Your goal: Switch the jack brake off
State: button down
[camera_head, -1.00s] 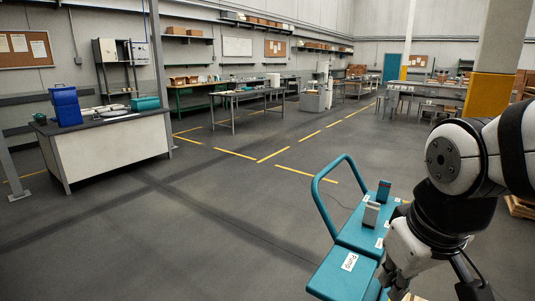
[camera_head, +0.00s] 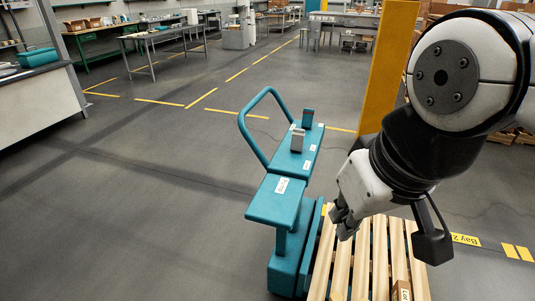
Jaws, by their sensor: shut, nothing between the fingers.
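A teal pallet jack (camera_head: 272,206) with a looped handle (camera_head: 249,131) stands at the centre. A larger white label (camera_head: 282,185) lies on the nearer panel. I cannot read which control is the brake. My gripper (camera_head: 342,226) is shut and empty. In the picture it is to the right of and below the controls, apart from them, over the pallet's far left part. Its fingertips are small and partly dark.
A wooden pallet (camera_head: 366,262) with a cardboard box (camera_head: 402,291) at its near edge lies right of the jack. A yellow post (camera_head: 386,65) rises behind my arm. A white-sided bench (camera_head: 35,105) stands at far left. The floor left of the jack is clear.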

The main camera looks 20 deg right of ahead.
aim_at(309, 114)
jog(key=z, duration=0.4)
jog(key=i+j+z, duration=0.25)
jog(key=j+z, duration=0.2)
jog(key=i+j+z, duration=0.25)
jog(key=j, duration=0.2)
jog(key=i+j, duration=0.1)
jog(key=j, duration=0.3)
jog(key=i+j, duration=0.1)
jog(key=j, duration=0.35)
jog(key=j+z, duration=0.1)
jog(key=j, duration=0.3)
jog(key=k, duration=0.55)
jog(key=u, duration=1.2)
jog(key=i+l, duration=0.15)
jog(key=i, duration=0.35)
jog(key=i+l, duration=0.15)
jog(key=i, duration=0.35)
jog(key=i+l, duration=0.1)
jog(key=i, duration=1)
jog(key=i+l, duration=0.15)
jog(key=i, duration=1)
